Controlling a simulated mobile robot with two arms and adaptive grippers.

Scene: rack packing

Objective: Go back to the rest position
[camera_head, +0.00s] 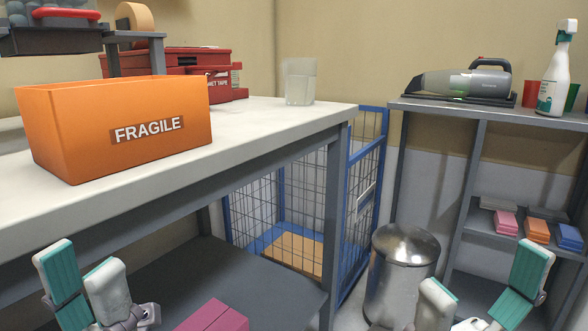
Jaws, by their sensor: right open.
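My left gripper (80,256) is low at the left, in front of the table's lower shelf. Its two teal-padded fingers point up and partly overlap in this view, so its opening is unclear. No object shows between them. My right gripper (482,266) is low at the right, in front of the shelf rack. Its fingers are spread wide, open and empty. Both grippers are apart from the furniture as far as I can see.
An orange FRAGILE box (160,160) stands on the white table (262,128). A blue wire cage (362,205) and a metal bin (402,275) stand beyond. A grey rack (462,160) holds a handheld vacuum (470,82) and a spray bottle (554,82). A pink box (212,318) sits low.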

